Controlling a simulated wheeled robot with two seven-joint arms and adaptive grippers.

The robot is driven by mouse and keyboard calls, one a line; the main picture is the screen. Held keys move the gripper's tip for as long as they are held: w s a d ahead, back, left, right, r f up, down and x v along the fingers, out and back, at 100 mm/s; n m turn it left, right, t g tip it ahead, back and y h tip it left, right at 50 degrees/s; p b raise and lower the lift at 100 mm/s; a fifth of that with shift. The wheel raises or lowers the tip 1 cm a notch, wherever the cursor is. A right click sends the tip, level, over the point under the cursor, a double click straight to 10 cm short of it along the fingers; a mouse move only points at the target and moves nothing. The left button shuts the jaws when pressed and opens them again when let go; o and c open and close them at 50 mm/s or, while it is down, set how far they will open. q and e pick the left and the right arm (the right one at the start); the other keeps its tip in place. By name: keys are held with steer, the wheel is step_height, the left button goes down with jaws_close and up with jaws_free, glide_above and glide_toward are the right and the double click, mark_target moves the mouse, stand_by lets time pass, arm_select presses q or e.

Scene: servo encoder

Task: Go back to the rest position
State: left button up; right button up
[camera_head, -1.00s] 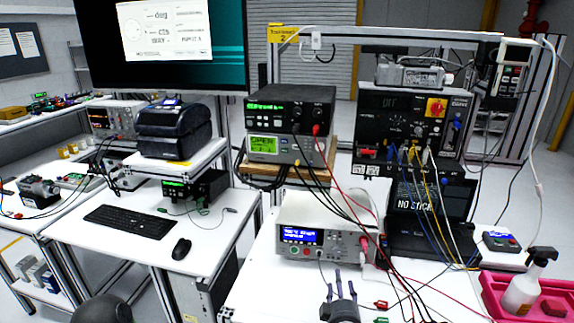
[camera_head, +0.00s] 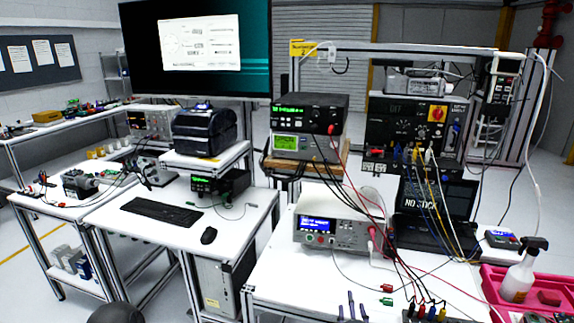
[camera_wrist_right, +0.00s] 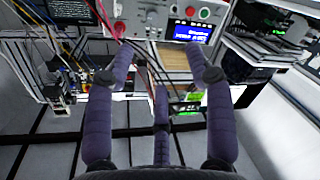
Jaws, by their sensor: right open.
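My right gripper (camera_head: 351,306) shows only by its purple fingers at the bottom edge of the head view, in front of the white bench. In the right wrist view my right gripper (camera_wrist_right: 165,80) has its fingers spread apart with nothing held between them. The bench instrument with the blue display (camera_head: 340,232) stands beyond the fingers in the head view. It also shows at the top of the wrist view (camera_wrist_right: 188,30). My left gripper is not in view.
Several coloured plugs on cables (camera_head: 428,312) lie near the bench's front, right of the fingers. A laptop (camera_head: 437,213) and a pink tray (camera_head: 495,283) with a spray bottle (camera_head: 519,275) are at the right. A keyboard (camera_head: 161,212) and mouse (camera_head: 208,236) lie on the left desk.

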steer(key=s+a+f+m+g+y, duration=0.2)
steer(key=s+f+g, duration=0.25)
steer(key=f, duration=0.55)
steer(key=s+a+f+m+g+y, duration=0.15)
steer(key=s+f+g, duration=0.35)
steer(key=f, duration=0.5)
steer(key=s+a+f+m+g, duration=0.1)
steer(key=s+f+m+g, duration=0.1)
steer(key=s, duration=0.5)
steer(key=s+a+f+m+g+y, duration=0.1)
steer(key=s+a+f+m+g, duration=0.1)
steer(key=s+f, duration=0.2)
steer(key=s+a+f+m+g+y, duration=0.1)
steer(key=s+a+f+m+g, duration=0.1)
steer(key=s, duration=0.7)
step_height(320, 180, down, 2)
steer(key=shift+s+f+g, duration=0.1)
steer(key=shift+s+g, duration=0.3)
steer(key=shift+g, duration=0.05)
